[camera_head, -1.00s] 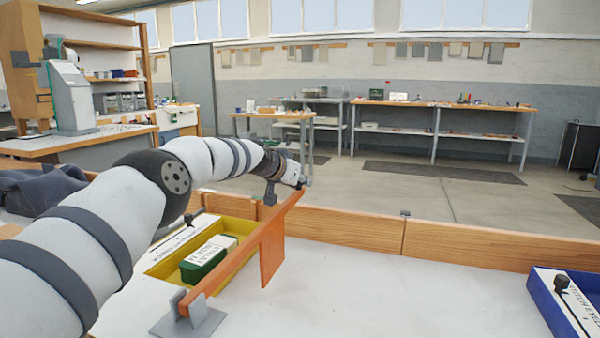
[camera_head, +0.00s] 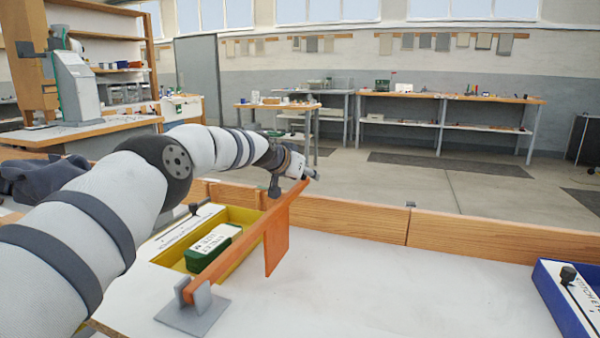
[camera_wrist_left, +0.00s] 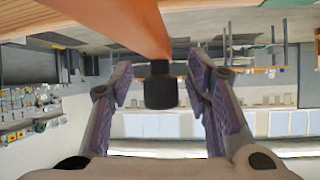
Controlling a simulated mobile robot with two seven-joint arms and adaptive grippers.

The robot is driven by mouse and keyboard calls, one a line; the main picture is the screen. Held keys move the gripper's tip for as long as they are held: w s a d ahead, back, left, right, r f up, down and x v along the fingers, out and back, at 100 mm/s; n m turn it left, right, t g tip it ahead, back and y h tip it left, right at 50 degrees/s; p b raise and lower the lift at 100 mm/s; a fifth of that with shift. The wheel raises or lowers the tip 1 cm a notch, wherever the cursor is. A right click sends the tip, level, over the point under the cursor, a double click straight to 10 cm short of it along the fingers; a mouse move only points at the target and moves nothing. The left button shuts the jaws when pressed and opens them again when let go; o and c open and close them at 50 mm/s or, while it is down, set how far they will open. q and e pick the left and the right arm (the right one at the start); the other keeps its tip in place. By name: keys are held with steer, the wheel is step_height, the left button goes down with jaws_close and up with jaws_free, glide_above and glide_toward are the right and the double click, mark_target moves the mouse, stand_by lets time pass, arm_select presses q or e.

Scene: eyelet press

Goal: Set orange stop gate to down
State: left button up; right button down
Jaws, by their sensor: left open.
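The orange stop gate (camera_head: 276,240) is a long bar with a flat plate hanging from it. Its near end sits in a grey bracket (camera_head: 205,305) on the white table. The bar runs away from me and its far end shows above the table's wooden back edge; I cannot tell its exact tilt. My left gripper (camera_head: 307,176) is at this far end. In the left wrist view the orange bar (camera_wrist_left: 135,22) comes in from the top and ends at a black knob (camera_wrist_left: 160,90). The open fingers stand on either side of the knob with visible gaps. My right gripper is not in view.
A yellow tray (camera_head: 250,215) with a green-and-white box (camera_head: 213,250) lies left of the gate, under my left arm. A blue bin (camera_head: 550,290) stands at the right. The white table (camera_head: 390,290) between is clear. A low wooden wall (camera_head: 350,219) closes the back.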

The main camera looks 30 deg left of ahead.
arm_select(q)
steer(key=v, duration=0.7)
steer(key=shift+s, duration=0.15)
